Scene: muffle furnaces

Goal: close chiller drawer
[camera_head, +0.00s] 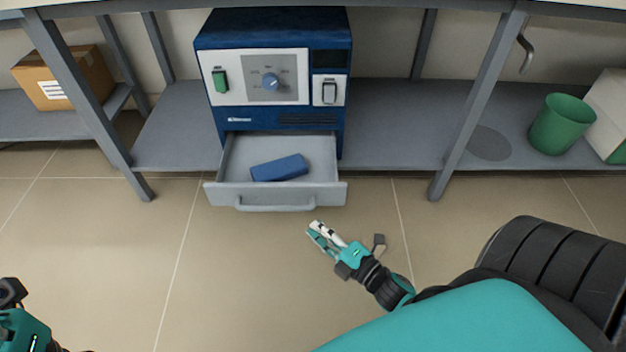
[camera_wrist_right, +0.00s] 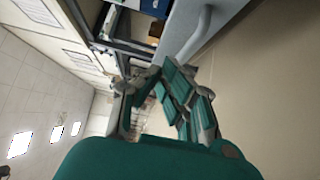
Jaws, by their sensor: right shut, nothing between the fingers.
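The chiller (camera_head: 273,75) is a dark blue box with a pale front panel, a blue dial and two switches. It stands on the grey lower shelf. Its grey drawer (camera_head: 226,190) is pulled out at the bottom, with a bar handle (camera_head: 275,208) on its front and a blue block (camera_head: 279,168) lying inside. My right gripper (camera_head: 314,228) is shut and empty, in front of and just below the drawer's right front corner, apart from it. The drawer handle also shows in the right wrist view (camera_wrist_right: 198,35). My left gripper (camera_head: 10,295) shows only partly at the lower left edge.
A cardboard box (camera_head: 64,78) sits on the shelf at the left. A green bin (camera_head: 561,124) and a white box (camera_head: 609,110) stand at the right. Grey table legs (camera_head: 480,95) flank the chiller. The tiled floor in front of the drawer is clear.

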